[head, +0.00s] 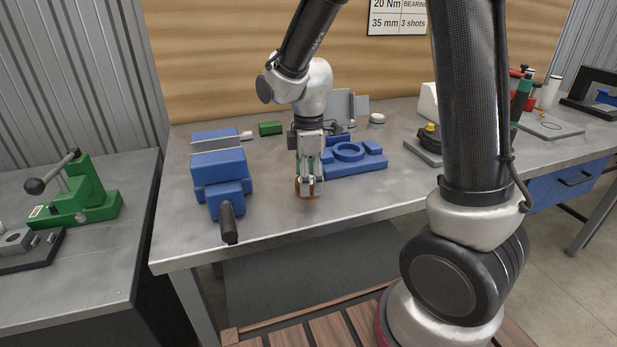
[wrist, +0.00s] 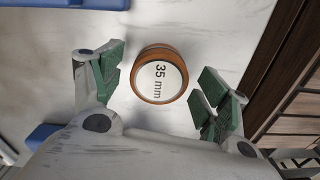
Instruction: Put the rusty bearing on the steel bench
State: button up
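The rusty bearing (head: 313,196) is a short orange-brown ring near the front of the steel bench (head: 270,222), mostly hidden behind my fingers in the head view. In the wrist view the bearing (wrist: 160,77) shows a white face marked 35 mm. It appears to lie flat on the bench (wrist: 40,65). My gripper (head: 308,184) points down over it. In the wrist view my gripper (wrist: 161,88) is open, with green-padded fingers on either side of the bearing and a visible gap to each.
A blue vise (head: 218,165) stands to the left, its dark handle towards the front edge. A blue fixture (head: 355,160) with a round recess is just right of my gripper. A green block (head: 270,128) lies behind. A green clamp (head: 75,195) stands on another bench at left.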

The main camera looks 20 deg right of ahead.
notch_tip(320, 180, up, 12)
jog(key=s+d+r+m+t, duration=0.2)
jog(key=s+d+m, duration=0.5)
jog(key=s+m, duration=0.1)
jog(key=s+d+r+m+t, duration=0.2)
jog(key=s+d+m, duration=0.5)
jog(key=s, duration=0.4)
jog(key=shift+d+r+m, duration=0.3)
jog(key=shift+r+m, duration=0.1)
jog(key=shift+r, duration=0.3)
